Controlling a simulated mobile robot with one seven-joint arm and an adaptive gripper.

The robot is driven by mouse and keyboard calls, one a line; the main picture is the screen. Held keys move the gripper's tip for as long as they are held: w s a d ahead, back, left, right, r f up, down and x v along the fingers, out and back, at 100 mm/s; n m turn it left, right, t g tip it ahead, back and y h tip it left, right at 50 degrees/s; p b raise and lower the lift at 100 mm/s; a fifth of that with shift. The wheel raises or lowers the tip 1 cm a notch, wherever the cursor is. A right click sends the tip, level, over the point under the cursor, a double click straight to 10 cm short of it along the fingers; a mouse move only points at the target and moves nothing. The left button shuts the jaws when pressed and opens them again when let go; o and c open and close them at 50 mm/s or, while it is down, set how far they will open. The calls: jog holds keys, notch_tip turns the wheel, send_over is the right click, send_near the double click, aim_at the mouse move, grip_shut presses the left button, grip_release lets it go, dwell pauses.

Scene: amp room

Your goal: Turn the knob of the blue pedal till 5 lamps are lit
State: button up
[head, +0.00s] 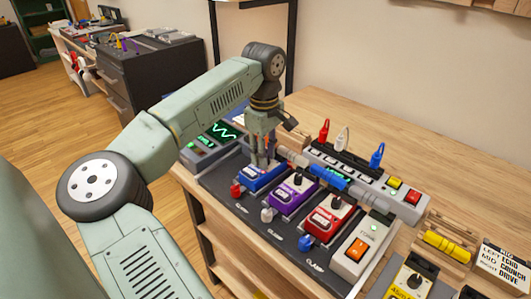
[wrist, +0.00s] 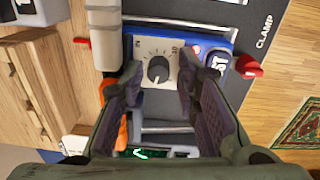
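The blue pedal (head: 258,181) stands at the left end of a dark pedalboard (head: 225,188) in the head view. In the wrist view, the blue pedal (wrist: 216,42) shows a pale dial plate with a dark round knob (wrist: 158,69) bearing a white pointer line. My gripper (head: 263,161) is directly above this pedal, pointing down. In the wrist view, my gripper (wrist: 161,82) has its two dark fingers apart, one on each side of the knob's line of sight, with visible gaps. I cannot make out a row of lit lamps on the pedal.
A purple pedal (head: 284,201), a red pedal (head: 322,226) and a grey switch box (head: 347,267) stand rightward along the board. A grey and blue bar (head: 328,184) lies close behind them. A power strip (head: 335,163) with coloured plugs and a green-screen device (head: 205,147) are near.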

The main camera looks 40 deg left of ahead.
jog(key=shift+o, duration=0.2)
jog(key=shift+r, duration=0.15)
jog(key=shift+s+r, duration=0.1)
jog(key=shift+r, duration=3.75)
